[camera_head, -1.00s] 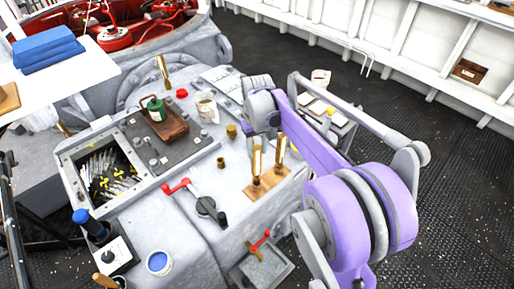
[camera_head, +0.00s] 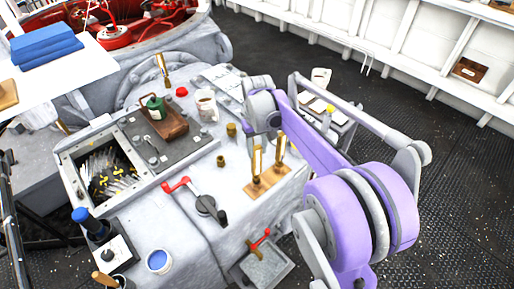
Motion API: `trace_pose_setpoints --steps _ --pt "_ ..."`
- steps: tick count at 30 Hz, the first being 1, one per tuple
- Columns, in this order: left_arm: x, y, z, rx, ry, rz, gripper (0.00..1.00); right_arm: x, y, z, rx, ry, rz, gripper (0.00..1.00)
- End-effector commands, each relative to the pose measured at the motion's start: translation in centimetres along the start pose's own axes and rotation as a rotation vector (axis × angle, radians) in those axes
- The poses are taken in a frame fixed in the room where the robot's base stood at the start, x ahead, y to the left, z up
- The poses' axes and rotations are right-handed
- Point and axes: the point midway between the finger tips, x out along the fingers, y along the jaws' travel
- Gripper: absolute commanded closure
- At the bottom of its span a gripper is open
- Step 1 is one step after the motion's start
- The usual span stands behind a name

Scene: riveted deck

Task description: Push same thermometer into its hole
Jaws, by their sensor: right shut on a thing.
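Two brass-framed thermometers stand upright at a wooden block on the grey machine top: the left thermometer (camera_head: 257,160) and the right thermometer (camera_head: 281,147). The wooden block (camera_head: 262,189) is near the machine's right edge. A third, similar brass thermometer (camera_head: 162,69) stands at the back. My purple right arm comes in from the right, and its wrist is just above the right thermometer. My right gripper (camera_head: 274,131) is shut there, with its fingers mostly hidden by the wrist. The holes under the thermometers are too small to make out. My left gripper does not show.
A red-handled lever (camera_head: 192,195) and small brass fittings (camera_head: 231,130) are left of the block. A small tray (camera_head: 264,266) is in front.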

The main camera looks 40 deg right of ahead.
Motion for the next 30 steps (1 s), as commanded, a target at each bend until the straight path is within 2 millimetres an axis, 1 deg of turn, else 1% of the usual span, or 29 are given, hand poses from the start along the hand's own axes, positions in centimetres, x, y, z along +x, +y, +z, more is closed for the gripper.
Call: trace_pose_setpoints --steps 29,30 --pt "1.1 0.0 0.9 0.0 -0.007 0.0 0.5 1.9 0.0 0.0 0.0 0.0 0.0 1.0" --pt "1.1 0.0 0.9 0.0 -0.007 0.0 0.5 1.9 0.0 0.0 0.0 0.0 0.0 0.55"
